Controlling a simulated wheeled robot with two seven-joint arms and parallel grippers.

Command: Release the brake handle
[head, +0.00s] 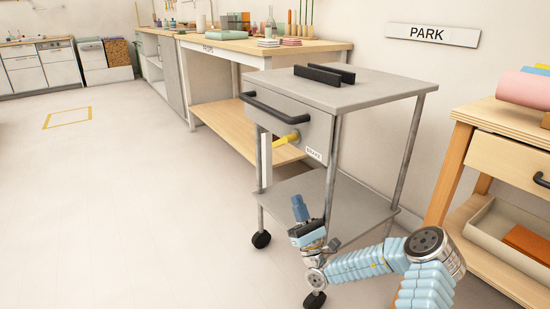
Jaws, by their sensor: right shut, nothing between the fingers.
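The grey cart (345,92) stands on wheels against the wall under the PARK sign (433,34). The yellow brake handle (286,140) sticks out from the cart's front, under the drawer's right part and left of the small BRAKE label (314,154). My right gripper (299,204) is shut and empty, with its blue fingers pointing up. In the picture it is below the brake handle and apart from it, in front of the cart's lower shelf. My left gripper is not in view.
A black bar handle (273,108) runs across the cart's drawer front. Two black rails lie on the cart top. A long workbench (262,46) stands behind at left, and a wooden table (500,122) stands at right. The floor (130,190) at left is clear.

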